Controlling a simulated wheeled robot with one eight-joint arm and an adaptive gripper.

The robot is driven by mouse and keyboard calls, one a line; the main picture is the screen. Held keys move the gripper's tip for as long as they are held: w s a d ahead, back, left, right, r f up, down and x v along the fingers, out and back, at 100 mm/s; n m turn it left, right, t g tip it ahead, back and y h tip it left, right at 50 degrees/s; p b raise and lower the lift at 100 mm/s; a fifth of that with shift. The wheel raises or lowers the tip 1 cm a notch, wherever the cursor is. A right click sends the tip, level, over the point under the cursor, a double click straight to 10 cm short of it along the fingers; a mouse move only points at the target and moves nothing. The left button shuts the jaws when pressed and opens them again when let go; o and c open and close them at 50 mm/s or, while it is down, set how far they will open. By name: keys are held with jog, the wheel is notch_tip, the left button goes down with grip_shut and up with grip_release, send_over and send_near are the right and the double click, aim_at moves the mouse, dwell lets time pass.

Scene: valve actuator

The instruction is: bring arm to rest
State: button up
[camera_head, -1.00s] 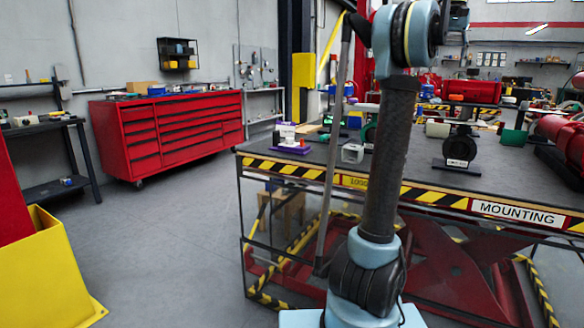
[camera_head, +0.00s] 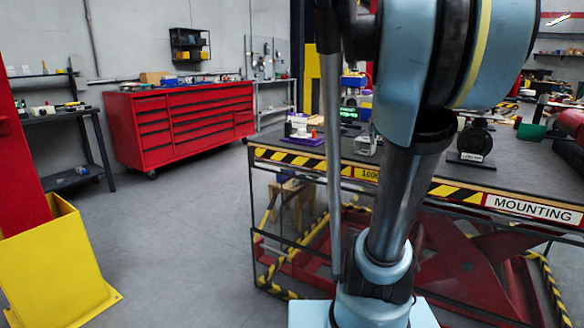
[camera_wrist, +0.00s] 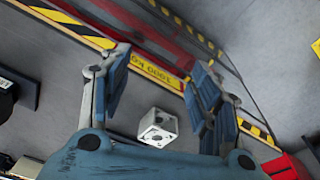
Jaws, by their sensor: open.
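My arm (camera_head: 405,190) rises in front of the work table (camera_head: 480,182) in the head view, and its large blue joint fills the upper right. My gripper (camera_wrist: 158,85) shows only in the wrist view, with its two blue fingers spread and nothing between them touching either one. A white block with holes (camera_wrist: 158,127) lies beyond the fingers, apart from them. A similar pale block (camera_head: 366,146) stands on the table in the head view. The gripper is out of the head view.
The table edge has yellow-black stripes and a MOUNTING label (camera_head: 535,208). A black valve part (camera_head: 474,142) and a purple-based part (camera_head: 302,130) stand on it. A red tool cabinet (camera_head: 180,122), a yellow bin (camera_head: 60,265) and open floor (camera_head: 185,235) lie to the left.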

jog(key=s+a+f, duration=0.3)
jog(key=s+f, duration=0.2)
jog(key=f, duration=0.4)
jog(key=s+a+f+n, duration=0.1)
jog(key=s+a+f, duration=0.2)
jog(key=f, duration=0.6)
jog(key=s+a+f+n, duration=0.1)
jog(key=s+a+f, duration=0.2)
jog(key=s+f, duration=0.4)
notch_tip(320, 180, down, 2)
jog(key=shift+a+f+t, duration=0.1)
jog(key=shift+a+t, duration=0.2)
jog(key=shift+t, duration=0.1)
jog(key=shift+w+f, duration=0.2)
jog(key=shift+w, duration=0.2)
